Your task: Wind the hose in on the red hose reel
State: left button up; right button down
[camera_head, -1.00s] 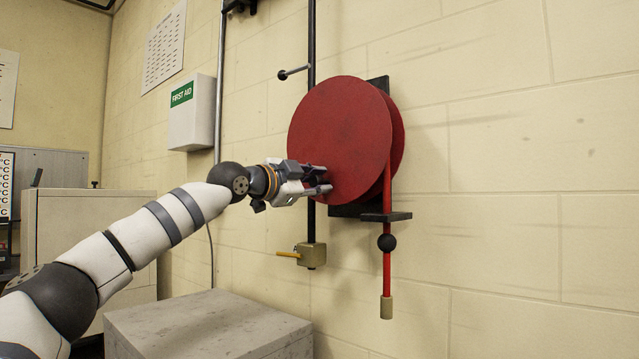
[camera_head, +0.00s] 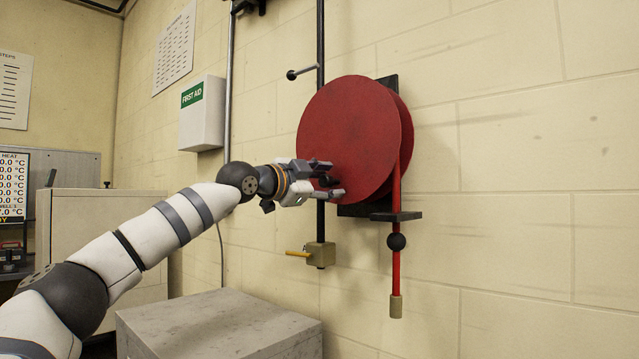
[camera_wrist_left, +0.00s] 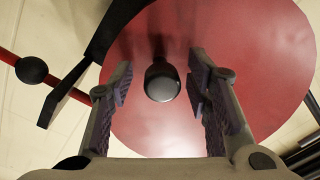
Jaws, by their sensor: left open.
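The red hose reel (camera_head: 350,130) is a large disc on a black bracket on the wall. The red hose (camera_head: 396,265) hangs from its right side through a black guide (camera_head: 396,216), with a black ball (camera_head: 396,241) just below the guide and a tan end piece (camera_head: 396,306). My left gripper (camera_head: 334,180) is open at the lower left of the disc. In the left wrist view, a dark rounded crank knob (camera_wrist_left: 162,82) on the red face (camera_wrist_left: 240,60) stands between the spread fingers, with gaps on both sides. My right gripper is in neither view.
A black vertical pipe (camera_head: 320,110) with a small lever (camera_head: 301,72) and a brass valve with a yellow handle (camera_head: 299,253) runs behind and left of the reel. A first-aid box (camera_head: 202,120) hangs further left. A grey block (camera_head: 220,325) stands below. The wall on the right is clear.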

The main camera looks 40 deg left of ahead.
pick_arm(q)
jog(key=s, duration=1.1)
jog(key=shift+s+f, duration=0.3)
jog(key=shift+s, duration=0.05)
jog(key=shift+a, duration=0.15)
